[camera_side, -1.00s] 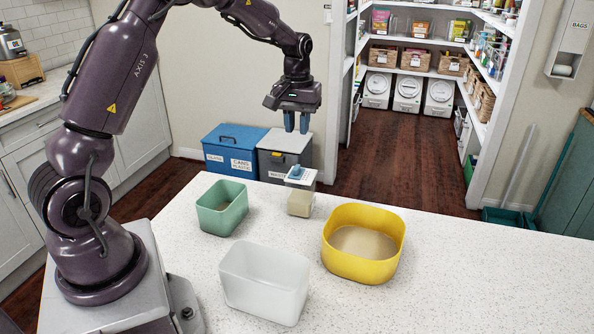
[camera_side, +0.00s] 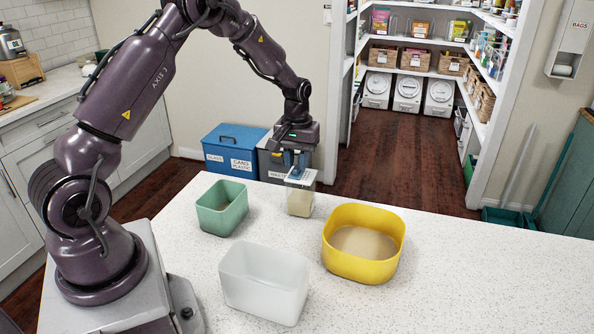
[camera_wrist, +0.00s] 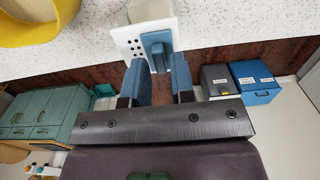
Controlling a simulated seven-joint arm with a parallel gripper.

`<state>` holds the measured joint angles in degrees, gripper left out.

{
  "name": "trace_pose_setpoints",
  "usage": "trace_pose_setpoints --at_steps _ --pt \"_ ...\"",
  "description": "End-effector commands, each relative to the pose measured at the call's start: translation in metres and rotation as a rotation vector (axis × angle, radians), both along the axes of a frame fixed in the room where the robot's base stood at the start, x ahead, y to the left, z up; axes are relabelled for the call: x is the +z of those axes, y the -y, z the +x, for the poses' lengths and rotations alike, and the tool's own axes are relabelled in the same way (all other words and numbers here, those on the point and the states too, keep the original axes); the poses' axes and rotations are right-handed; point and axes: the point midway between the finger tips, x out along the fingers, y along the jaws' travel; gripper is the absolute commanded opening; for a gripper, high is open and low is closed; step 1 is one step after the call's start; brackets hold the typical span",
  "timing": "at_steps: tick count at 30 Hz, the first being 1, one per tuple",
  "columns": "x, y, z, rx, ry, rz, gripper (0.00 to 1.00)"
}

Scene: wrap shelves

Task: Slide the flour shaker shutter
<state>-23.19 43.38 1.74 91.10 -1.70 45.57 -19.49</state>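The flour shaker (camera_side: 300,198) stands upright on the counter. It has a clear body with pale flour in its lower part and a white top. In the wrist view its white lid (camera_wrist: 126,42) shows a patch of dark holes beside a blue shutter knob (camera_wrist: 157,47). My gripper (camera_side: 297,166) is down at the top of the shaker. In the wrist view my gripper (camera_wrist: 159,75) has its two blue fingers apart, one toward each side of the knob. I cannot tell whether either finger touches it.
A green bin (camera_side: 222,217) stands left of the shaker, a yellow tub (camera_side: 350,268) with a tan bottom to its right, and a translucent white bin (camera_side: 262,300) in front. The speckled counter (camera_side: 440,290) is clear at right. Its far edge runs just behind the shaker.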

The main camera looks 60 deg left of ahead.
Motion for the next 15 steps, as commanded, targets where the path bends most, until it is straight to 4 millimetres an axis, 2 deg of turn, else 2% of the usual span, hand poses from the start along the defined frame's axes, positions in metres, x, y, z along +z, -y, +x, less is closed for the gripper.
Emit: trace_pose_setpoints --at_steps 15 --pt "-0.0038 -0.0001 0.0001 0.000 0.001 0.001 0.23"
